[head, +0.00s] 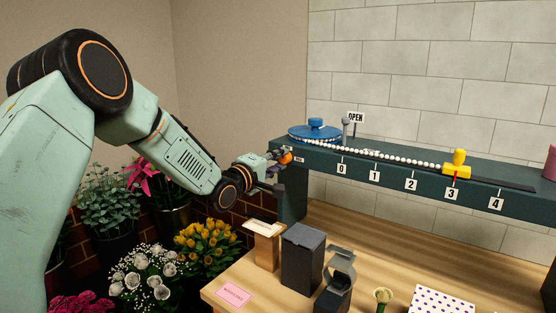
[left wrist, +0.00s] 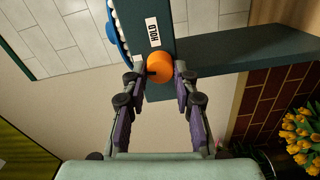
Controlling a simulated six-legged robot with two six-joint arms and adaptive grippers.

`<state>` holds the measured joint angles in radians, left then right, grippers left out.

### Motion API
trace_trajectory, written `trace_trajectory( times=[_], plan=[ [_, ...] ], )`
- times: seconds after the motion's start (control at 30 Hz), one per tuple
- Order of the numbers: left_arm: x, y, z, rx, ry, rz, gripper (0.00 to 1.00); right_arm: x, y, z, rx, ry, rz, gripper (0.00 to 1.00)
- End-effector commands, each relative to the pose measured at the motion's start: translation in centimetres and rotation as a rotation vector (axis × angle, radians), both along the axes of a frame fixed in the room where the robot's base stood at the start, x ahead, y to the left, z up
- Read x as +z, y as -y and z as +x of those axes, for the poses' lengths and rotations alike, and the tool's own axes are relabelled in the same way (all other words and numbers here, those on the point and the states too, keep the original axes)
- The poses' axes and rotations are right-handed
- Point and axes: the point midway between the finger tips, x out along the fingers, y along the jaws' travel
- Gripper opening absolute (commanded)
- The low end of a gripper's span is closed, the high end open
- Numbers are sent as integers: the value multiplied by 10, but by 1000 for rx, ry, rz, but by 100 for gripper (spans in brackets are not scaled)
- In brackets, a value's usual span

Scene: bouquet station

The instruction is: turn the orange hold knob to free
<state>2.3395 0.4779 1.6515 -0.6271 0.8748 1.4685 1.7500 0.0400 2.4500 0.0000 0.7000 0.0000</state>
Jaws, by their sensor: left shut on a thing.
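The orange hold knob (head: 285,157) sits on the left end of the dark teal beam (head: 390,172). In the left wrist view the knob (left wrist: 161,67) is next to a white label reading HOLD (left wrist: 153,31). A dark mark shows on the left side of the knob's face. My left gripper (head: 278,160) is at the knob, with its fingers on both sides of it and shut on it. The left wrist view shows the fingertips (left wrist: 160,73) at the knob's two sides. The word free is not visible. My right gripper is not in view.
A blue wheel (head: 315,131) and an OPEN sign (head: 356,117) stand on the beam, with a white bead chain running to a yellow slider (head: 457,165) near mark 3. Below, dark boxes (head: 302,255) stand on the wooden table (head: 375,256). Yellow tulips (head: 205,243) stand below my left arm.

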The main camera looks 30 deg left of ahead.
Motion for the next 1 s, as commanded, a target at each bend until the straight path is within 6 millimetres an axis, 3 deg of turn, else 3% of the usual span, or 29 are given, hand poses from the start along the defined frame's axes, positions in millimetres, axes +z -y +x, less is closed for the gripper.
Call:
trace_trajectory(
  times=[0.4,0.93,0.97,1.0],
  plan=[
    [2,-1,1,1,-17,-165,0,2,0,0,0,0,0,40],
    [2,-1,1,1,-19,-185,0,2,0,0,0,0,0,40],
    [2,-1,1,1,-19,-185,30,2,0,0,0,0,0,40],
    [2,-1,1,1,-19,-185,33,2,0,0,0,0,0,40]
  ],
)
